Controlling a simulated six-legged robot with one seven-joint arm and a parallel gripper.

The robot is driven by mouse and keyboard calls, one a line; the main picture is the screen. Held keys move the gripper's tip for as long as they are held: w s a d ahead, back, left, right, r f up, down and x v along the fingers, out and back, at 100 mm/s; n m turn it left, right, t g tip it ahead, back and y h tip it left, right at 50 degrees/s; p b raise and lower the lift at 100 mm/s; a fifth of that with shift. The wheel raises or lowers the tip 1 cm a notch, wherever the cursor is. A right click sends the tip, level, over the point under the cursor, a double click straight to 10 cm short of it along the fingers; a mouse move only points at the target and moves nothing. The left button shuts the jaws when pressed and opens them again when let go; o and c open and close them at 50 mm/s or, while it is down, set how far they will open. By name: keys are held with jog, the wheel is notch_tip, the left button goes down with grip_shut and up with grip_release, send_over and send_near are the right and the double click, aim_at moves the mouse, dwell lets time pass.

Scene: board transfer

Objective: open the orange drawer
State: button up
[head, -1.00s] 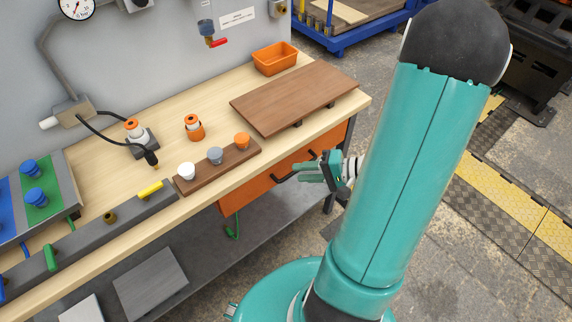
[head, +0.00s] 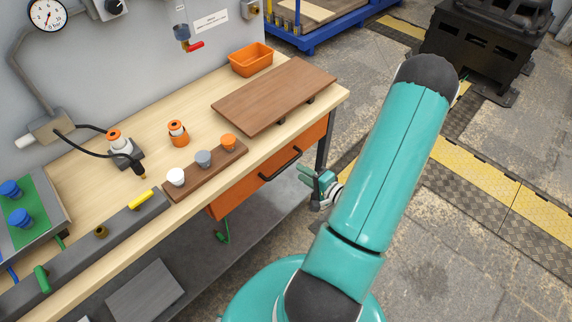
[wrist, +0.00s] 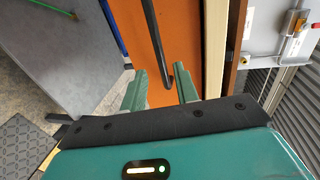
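The orange drawer (head: 236,196) sits under the wooden workbench top, its front looking closed and roughly flush. Its black bar handle (head: 280,165) is on the front. My gripper (head: 310,177) is to the right of the handle, in front of the bench, apart from it. In the wrist view, my gripper (wrist: 160,77) has its two green fingers spread with nothing held. The handle (wrist: 157,38) runs down the orange drawer front (wrist: 190,30), and its near end shows between the fingers, farther off than the tips.
The bench top (head: 185,208) carries a brown board (head: 275,92), an orange bin (head: 250,62) and a small rack (head: 207,172) with coloured caps. A grey lower shelf (head: 262,200) lies below the drawer.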

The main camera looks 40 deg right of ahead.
aim_at(288, 163)
jog(key=x, duration=0.7)
jog(key=shift+w+a, duration=0.1)
jog(key=shift+w, duration=0.25)
grip_shut()
